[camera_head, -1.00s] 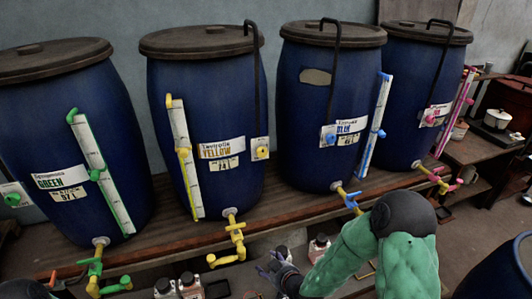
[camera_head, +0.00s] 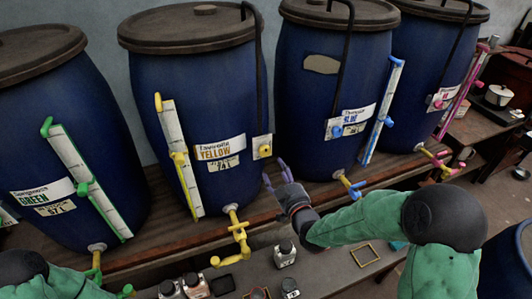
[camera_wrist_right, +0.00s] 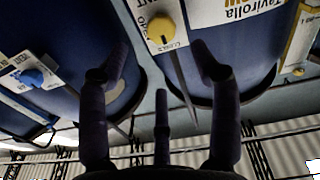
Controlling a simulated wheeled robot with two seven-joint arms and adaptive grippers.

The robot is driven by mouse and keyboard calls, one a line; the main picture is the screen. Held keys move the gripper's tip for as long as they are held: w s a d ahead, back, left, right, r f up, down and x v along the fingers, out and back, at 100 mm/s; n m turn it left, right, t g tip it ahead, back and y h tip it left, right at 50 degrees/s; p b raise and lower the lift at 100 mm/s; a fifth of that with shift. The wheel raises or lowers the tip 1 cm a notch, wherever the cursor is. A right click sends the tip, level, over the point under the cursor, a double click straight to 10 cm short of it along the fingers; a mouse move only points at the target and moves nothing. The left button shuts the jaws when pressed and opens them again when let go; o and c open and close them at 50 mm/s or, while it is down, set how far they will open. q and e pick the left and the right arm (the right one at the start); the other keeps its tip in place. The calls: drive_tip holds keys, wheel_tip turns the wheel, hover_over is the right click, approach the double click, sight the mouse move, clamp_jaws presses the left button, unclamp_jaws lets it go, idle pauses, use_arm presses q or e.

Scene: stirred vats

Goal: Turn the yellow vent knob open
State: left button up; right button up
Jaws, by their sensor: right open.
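The yellow vent knob (camera_head: 265,151) sits on a small white plate at the right side of the blue barrel (camera_head: 205,110) labelled YELLOW. In the right wrist view the round yellow knob (camera_wrist_right: 161,30) shows on its plate, with a dark slot and lettering partly readable. My right gripper (camera_head: 279,172) is just below and right of the knob in the head view, apart from it. In the wrist view its dark fingers (camera_wrist_right: 160,75) are spread and empty, with the knob beyond them. Part of my left arm (camera_head: 45,280) shows at the lower left; its gripper is out of view.
Neighbouring barrels carry a blue knob (camera_head: 337,131) and a pink knob (camera_head: 438,104). A yellow tap (camera_head: 237,230) sticks out below the yellow barrel. Small bottles (camera_head: 285,254) stand on the lower bench. A dark pipe runs down beside the knob's plate.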

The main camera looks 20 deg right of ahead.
sight(266, 154)
drive_tip(key=w, duration=0.9)
drive_tip(key=shift+d, duration=0.25)
drive_tip(key=shift+s+f, duration=0.1)
drive_tip(key=c, duration=1.1)
